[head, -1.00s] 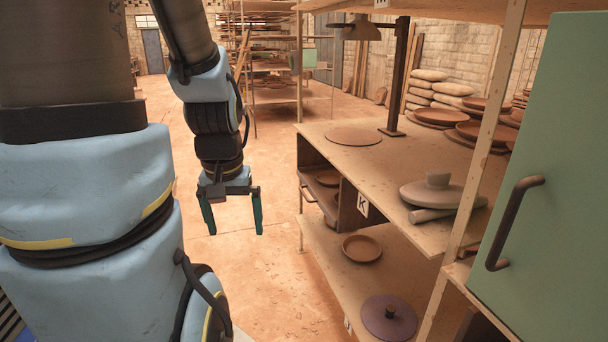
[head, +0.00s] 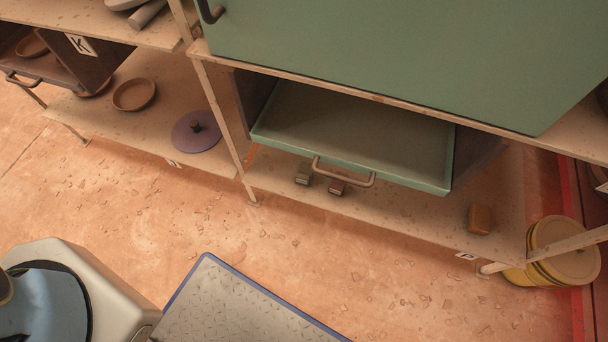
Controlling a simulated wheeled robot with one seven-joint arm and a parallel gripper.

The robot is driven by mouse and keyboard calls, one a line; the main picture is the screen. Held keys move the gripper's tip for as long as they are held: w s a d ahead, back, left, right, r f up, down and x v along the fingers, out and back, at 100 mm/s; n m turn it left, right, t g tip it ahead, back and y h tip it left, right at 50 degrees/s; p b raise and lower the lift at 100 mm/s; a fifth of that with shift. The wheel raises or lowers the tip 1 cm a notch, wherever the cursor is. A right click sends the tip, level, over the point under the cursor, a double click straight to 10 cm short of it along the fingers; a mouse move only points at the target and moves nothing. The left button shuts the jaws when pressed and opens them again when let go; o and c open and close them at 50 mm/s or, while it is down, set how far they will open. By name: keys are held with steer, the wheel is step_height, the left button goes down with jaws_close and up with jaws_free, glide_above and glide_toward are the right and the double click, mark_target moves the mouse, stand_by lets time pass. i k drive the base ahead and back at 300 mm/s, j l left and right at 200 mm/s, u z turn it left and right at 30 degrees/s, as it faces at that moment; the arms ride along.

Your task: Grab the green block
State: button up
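A small grey-green block (head: 304,172) sits on the lower shelf, partly under the front of the pulled-out green drawer (head: 365,130). A reddish-brown block (head: 337,187) lies just right of it, partly hidden by the drawer handle (head: 343,172). My gripper is out of the head view now; only a blue part of my arm shows at the lower left.
A large green cabinet door stands above the drawer (head: 420,60). An orange-brown block (head: 479,218) is farther right on the lower shelf (head: 400,205). A purple lid (head: 196,132) and a clay dish (head: 134,94) lie left.

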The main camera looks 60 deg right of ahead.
mark_target(303, 177)
steer(key=k+l+u, duration=0.25)
steer(key=k, duration=0.45)
steer(key=k+l+u, duration=0.1)
steer(key=k+u, duration=0.15)
steer(key=k, duration=0.4)
